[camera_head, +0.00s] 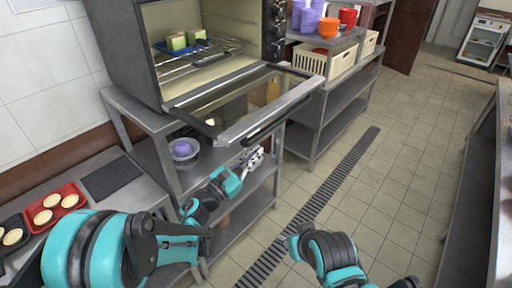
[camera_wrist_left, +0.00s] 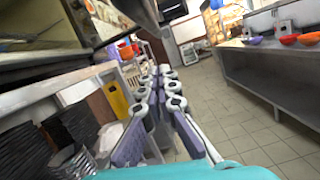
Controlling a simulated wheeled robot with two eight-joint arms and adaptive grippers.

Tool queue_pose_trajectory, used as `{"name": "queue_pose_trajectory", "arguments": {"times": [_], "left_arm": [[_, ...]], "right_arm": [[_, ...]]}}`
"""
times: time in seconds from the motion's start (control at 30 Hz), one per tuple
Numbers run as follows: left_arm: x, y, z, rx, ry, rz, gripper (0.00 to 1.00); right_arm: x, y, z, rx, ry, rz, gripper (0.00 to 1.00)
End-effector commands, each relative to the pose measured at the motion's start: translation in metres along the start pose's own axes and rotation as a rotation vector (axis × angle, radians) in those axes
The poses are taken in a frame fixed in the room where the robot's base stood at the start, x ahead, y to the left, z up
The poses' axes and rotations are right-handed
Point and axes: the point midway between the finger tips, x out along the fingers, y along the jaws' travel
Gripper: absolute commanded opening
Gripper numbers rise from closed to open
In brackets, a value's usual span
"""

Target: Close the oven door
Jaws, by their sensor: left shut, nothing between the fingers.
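The oven (camera_head: 205,50) stands on a grey metal rack at the upper left of the head view. Its glass door (camera_head: 238,100) is folded down, wide open, with a dark handle bar (camera_head: 278,117) along its front edge. My left gripper (camera_head: 257,154) is shut and empty, below and in front of the door's front edge.
Inside the oven, green-topped food (camera_head: 177,42) sits on a wire rack. A bowl with a purple item (camera_head: 183,150) stands on the shelf below. A red tray of tarts (camera_head: 54,206) is at left. A shelf with a cream crate (camera_head: 326,62) stands beyond the door. The floor at right is clear.

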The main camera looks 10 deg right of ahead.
Motion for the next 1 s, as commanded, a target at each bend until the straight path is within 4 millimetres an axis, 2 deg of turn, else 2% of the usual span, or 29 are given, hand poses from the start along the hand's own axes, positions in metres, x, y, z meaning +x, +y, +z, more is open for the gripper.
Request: {"name": "queue_pose_trajectory", "arguments": {"times": [0.1,0.3,0.77,1.0], "left_arm": [[0.002,0.000,0.019,0.000,0.000,0.001,0.00],[0.007,0.000,0.035,0.000,0.000,0.000,0.00],[0.008,0.000,0.040,-0.003,0.000,0.001,0.00],[0.012,-0.001,0.057,-0.053,0.000,0.013,0.00]], "right_arm": [[0.002,0.000,0.002,0.000,0.000,0.000,0.40],[0.004,0.000,0.003,0.000,0.000,0.000,0.40],[0.003,0.000,0.002,0.000,0.000,0.000,0.40],[-0.008,0.000,-0.006,0.000,0.000,0.000,0.40]]}}
